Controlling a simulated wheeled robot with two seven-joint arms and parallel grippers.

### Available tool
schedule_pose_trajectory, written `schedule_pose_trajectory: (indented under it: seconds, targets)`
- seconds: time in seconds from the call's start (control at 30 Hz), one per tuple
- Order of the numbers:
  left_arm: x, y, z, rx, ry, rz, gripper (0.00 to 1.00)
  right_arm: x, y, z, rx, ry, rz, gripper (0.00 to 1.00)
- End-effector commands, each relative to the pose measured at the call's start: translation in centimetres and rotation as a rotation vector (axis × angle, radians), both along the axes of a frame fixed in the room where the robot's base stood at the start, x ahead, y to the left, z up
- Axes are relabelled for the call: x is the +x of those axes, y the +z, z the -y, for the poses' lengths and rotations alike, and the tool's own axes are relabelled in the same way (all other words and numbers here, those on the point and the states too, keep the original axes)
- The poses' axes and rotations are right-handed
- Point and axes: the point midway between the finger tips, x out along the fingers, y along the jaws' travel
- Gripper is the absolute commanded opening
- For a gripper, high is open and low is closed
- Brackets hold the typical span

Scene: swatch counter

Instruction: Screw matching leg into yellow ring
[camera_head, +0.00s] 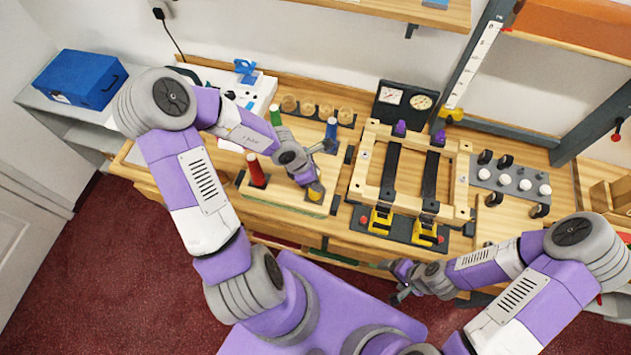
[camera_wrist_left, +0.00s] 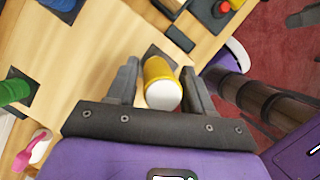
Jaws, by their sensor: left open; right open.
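A yellow leg (camera_head: 316,194) stands at the front right of a wooden rack (camera_head: 281,191). In the left wrist view the yellow leg (camera_wrist_left: 160,82), with a white end, lies between my left gripper's (camera_wrist_left: 162,85) open fingers. In the head view my left gripper (camera_head: 314,175) is at that leg, partly hidden by its own arm. A red leg (camera_head: 256,171), a green leg (camera_head: 275,116) and a blue leg (camera_head: 331,129) stand nearby. My right gripper (camera_head: 400,288) is open and empty in front of the bench. I cannot make out a yellow ring.
A wooden frame (camera_head: 372,133) with dark straps and yellow clamps (camera_head: 381,220) stands right of the rack. A grey plate with white knobs (camera_head: 483,175) is farther right. Wooden cups (camera_head: 308,108) and a gauge panel (camera_head: 405,100) stand at the back. A blue case (camera_head: 80,79) is far left.

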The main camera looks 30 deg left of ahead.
Motion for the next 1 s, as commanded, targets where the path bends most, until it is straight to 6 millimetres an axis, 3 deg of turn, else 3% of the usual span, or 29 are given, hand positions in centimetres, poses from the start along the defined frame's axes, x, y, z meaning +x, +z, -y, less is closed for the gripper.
schedule_pose_trajectory:
  seconds: [0.03, 0.4, 0.53, 0.8, 1.0]
  targets:
    - [0.0, -0.6, -0.1, 0.005, 0.043, 0.005, 0.51, 0.0, -1.5, 0.0, 0.000, 0.000, 0.000, 0.82]
    - [0.1, -0.5, 0.0, 0.001, 0.393, 0.007, 0.51, 0.0, -6.9, 0.0, 0.000, 0.000, 0.000, 0.82]
    - [0.1, -0.3, 0.0, 0.000, 0.480, 0.003, 0.51, 0.0, -7.8, 0.0, 0.000, 0.000, 0.000, 0.82]
    - [0.0, 0.0, -0.1, -0.002, 0.507, -0.001, 0.51, 0.0, -7.7, 0.0, 0.000, 0.000, 0.000, 0.82]
    - [0.0, 0.0, -0.1, -0.002, 0.505, -0.001, 0.22, 0.0, -7.7, 0.0, 0.000, 0.000, 0.000, 0.82]
